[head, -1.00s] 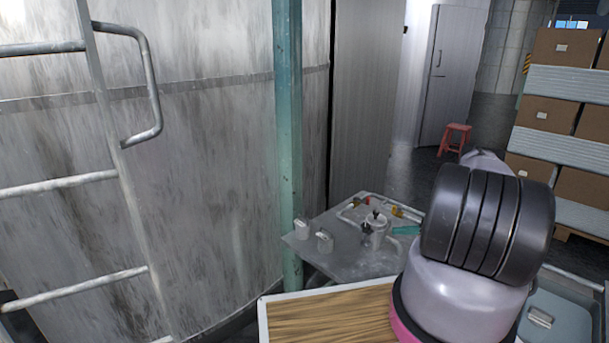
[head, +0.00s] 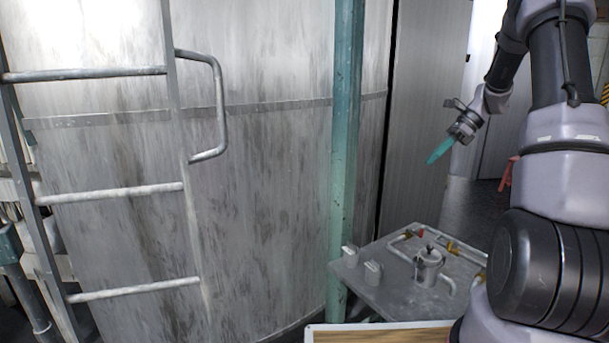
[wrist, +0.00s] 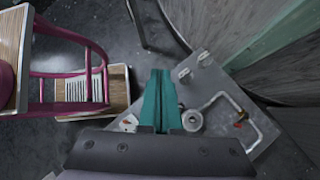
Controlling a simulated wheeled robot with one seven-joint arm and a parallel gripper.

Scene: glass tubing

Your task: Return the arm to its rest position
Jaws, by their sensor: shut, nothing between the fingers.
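My gripper (head: 433,159) shows in the head view with its teal fingers shut and empty. It hangs in the air at the right, above the small metal table, and points down and to the left. My arm is raised along the right side of the picture. In the wrist view my gripper (wrist: 160,75) is seen from behind, with the fingers together and nothing between them. The fingers touch nothing that I can see.
A large grey tank (head: 270,180) with a ladder (head: 110,193) fills the left. A teal post (head: 345,150) stands before it. A pink frame (wrist: 72,75) shows in the wrist view.

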